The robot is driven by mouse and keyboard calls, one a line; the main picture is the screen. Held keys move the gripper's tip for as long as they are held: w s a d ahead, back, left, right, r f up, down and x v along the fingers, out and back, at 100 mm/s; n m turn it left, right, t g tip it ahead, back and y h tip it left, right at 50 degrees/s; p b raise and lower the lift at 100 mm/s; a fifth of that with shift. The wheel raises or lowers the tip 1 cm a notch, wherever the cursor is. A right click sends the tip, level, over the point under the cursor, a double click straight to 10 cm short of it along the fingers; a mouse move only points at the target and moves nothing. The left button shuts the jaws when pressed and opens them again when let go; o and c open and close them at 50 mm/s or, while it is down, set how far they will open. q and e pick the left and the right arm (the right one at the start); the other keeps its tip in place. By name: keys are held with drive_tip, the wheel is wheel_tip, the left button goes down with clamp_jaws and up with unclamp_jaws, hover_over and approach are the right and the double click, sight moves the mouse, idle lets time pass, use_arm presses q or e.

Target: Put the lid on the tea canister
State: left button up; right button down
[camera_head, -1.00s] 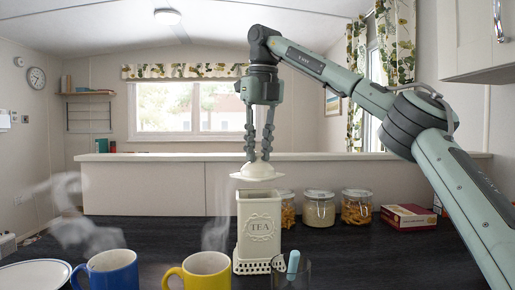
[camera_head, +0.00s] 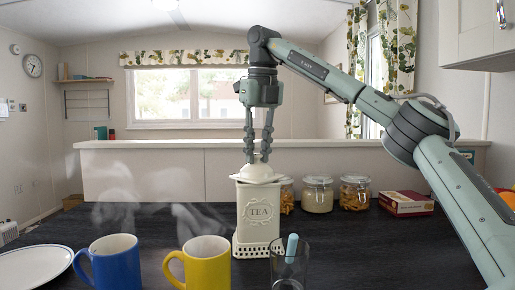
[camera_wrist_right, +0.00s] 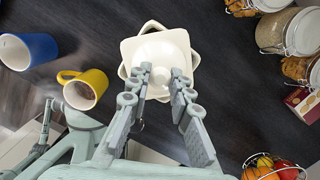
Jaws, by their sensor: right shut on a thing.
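The cream tea canister (camera_head: 258,212), marked TEA, stands upright on the dark worktop, its lower edge pierced. The cream lid (camera_head: 258,173), with a round knob, is at the canister's mouth. My right gripper (camera_head: 258,158) points straight down from above, its fingers shut on the lid's knob. In the right wrist view the lid (camera_wrist_right: 135,52) covers most of the canister (camera_wrist_right: 152,26), whose corners show around it, so the lid looks turned relative to it. I cannot tell whether the lid is seated.
A yellow mug (camera_head: 207,265), a blue mug (camera_head: 114,263) and a white plate (camera_head: 35,268) stand left of the canister. A glass (camera_head: 290,268) with a pale blue-green stick stands close at front right. Jars (camera_head: 318,196) and a red box (camera_head: 406,204) are behind right.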

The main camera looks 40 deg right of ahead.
drive_tip(key=c, duration=1.3)
unclamp_jaws()
drive_tip(key=shift+r, duration=0.1)
use_arm(q)
drive_tip(key=shift+s+d, duration=0.1)
drive_tip(key=shift+s, duration=0.05)
use_arm(e)
wheel_tip(320, 180, up, 12)
drive_tip(key=s, duration=0.1)
drive_tip(key=shift+s, duration=0.35)
drive_tip(key=shift+a, duration=0.1)
